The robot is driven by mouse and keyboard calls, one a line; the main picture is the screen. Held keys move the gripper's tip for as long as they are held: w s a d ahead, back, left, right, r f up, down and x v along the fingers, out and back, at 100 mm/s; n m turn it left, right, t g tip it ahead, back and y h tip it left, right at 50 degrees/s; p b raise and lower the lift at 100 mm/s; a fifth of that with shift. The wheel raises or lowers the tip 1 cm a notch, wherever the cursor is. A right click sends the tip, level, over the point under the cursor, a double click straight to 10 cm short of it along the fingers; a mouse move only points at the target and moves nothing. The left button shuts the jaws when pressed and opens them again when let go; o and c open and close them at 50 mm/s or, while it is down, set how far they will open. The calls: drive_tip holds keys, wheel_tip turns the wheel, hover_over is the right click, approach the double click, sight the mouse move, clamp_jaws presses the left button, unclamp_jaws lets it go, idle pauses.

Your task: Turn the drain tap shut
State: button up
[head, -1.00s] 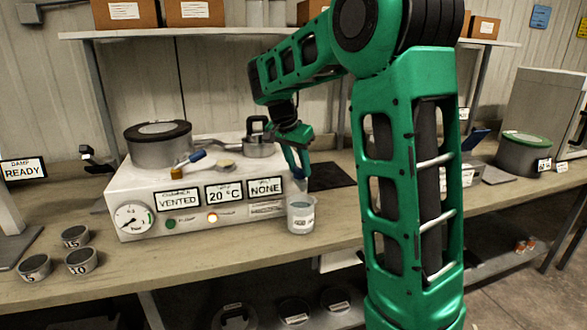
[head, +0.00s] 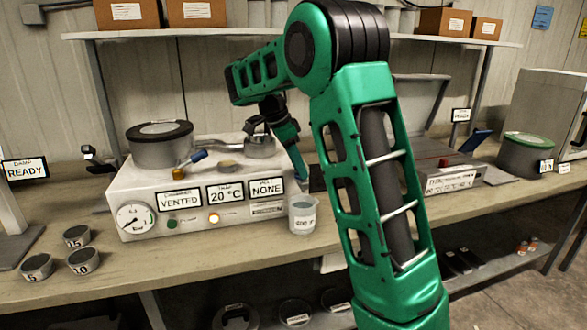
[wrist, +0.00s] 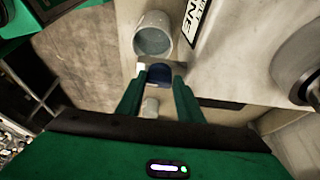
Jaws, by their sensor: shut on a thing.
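The drain tap shows in the wrist view as a blue handle (wrist: 158,74) with a pale piece beside it. My gripper (wrist: 159,82) has its two green fingers on either side of the blue handle and is shut on it. In the head view my gripper (head: 302,180) is low at the right end of the white console (head: 140,190), just above the beaker; the tap there is hidden. The beaker (head: 302,222) of clear liquid stands on the bench; it also shows in the wrist view (wrist: 153,42). The handle's exact turn is hard to tell.
Several small cups (head: 78,237) stand at the bench's left. A green-lidded pot (head: 524,155) is at the right. My arm covers the middle.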

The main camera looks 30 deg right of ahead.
drive_tip(key=shift+w+a+r, duration=0.1)
drive_tip(key=shift+w+a, duration=0.1)
drive_tip(key=shift+w, duration=0.15)
drive_tip(key=o, duration=1)
drive_tip(key=shift+s+d, duration=0.1)
drive_tip(key=shift+s+d, duration=0.1)
drive_tip(key=v, duration=1)
drive_tip(key=shift+a+r, duration=0.25)
drive_tip(key=shift+d, duration=0.1)
